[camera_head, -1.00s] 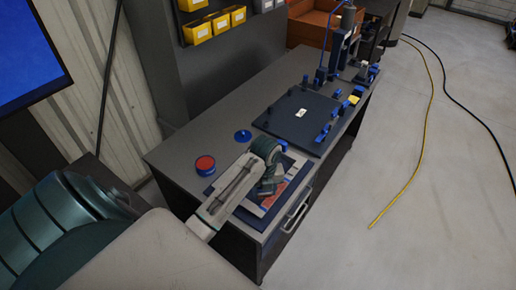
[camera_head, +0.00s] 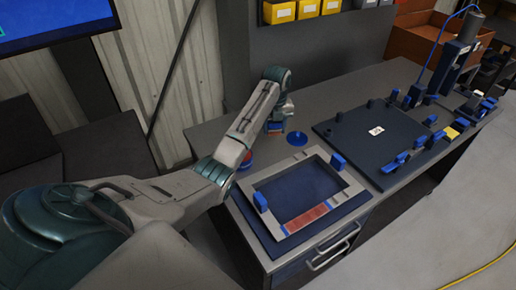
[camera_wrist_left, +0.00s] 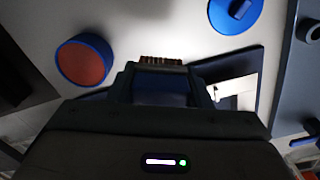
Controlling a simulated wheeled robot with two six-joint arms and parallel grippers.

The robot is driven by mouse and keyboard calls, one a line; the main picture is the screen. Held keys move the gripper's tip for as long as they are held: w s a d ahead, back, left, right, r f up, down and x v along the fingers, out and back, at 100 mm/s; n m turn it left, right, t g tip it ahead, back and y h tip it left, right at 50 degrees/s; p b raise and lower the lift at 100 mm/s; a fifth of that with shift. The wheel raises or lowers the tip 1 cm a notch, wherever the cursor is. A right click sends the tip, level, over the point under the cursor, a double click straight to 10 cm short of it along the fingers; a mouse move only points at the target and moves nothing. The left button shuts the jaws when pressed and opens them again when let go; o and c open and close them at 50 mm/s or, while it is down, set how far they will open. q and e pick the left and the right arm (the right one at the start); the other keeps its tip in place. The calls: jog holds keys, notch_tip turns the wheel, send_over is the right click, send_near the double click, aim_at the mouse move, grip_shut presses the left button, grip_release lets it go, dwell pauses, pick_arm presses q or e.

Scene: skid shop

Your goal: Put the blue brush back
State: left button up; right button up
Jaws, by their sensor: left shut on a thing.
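The blue brush (camera_wrist_left: 160,88) is in my left gripper (camera_wrist_left: 160,75), with its brown bristles showing beyond the fingertips in the left wrist view. In the head view my left gripper (camera_head: 280,112) is over the back left of the workbench, and only a small part of the brush (camera_head: 275,127) shows below it. A round blue container with a red top (camera_wrist_left: 85,60) stands on the bench to the left of the brush in the wrist view; in the head view it is partly hidden behind my arm (camera_head: 247,160). A blue disc with a knob (camera_head: 297,138) lies close to the gripper.
A grey frame (camera_head: 274,185) with blue clips and a red strip lies on a dark blue base at the front left. A dark plate (camera_head: 370,140) with several blue clamps fills the middle. Yellow bins (camera_head: 280,12) hang behind. Bare bench shows around the disc.

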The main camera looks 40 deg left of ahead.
pick_arm(q)
jog(key=shift+w+a+f, duration=0.15)
jog(key=shift+w+a, duration=0.05)
jog(key=shift+a, duration=0.2)
jog(key=p, duration=0.1)
send_over(271, 152)
notch_tip(271, 152, down, 5)
jog(key=shift+a+r, duration=0.1)
jog(key=shift+a, duration=0.05)
jog(key=shift+f, duration=0.4)
notch_tip(271, 152, down, 3)
jog(key=shift+w+f+p, duration=0.1)
jog(key=shift+f+p, duration=0.05)
jog(key=shift+p, duration=0.45)
jog(key=shift+f, duration=0.25)
pick_arm(e)
jog(key=shift+s+r, duration=0.35)
jog(key=shift+r, duration=0.5)
pick_arm(q)
jog(key=shift+f, duration=0.15)
jog(key=o, duration=1)
jog(key=shift+o, duration=0.2)
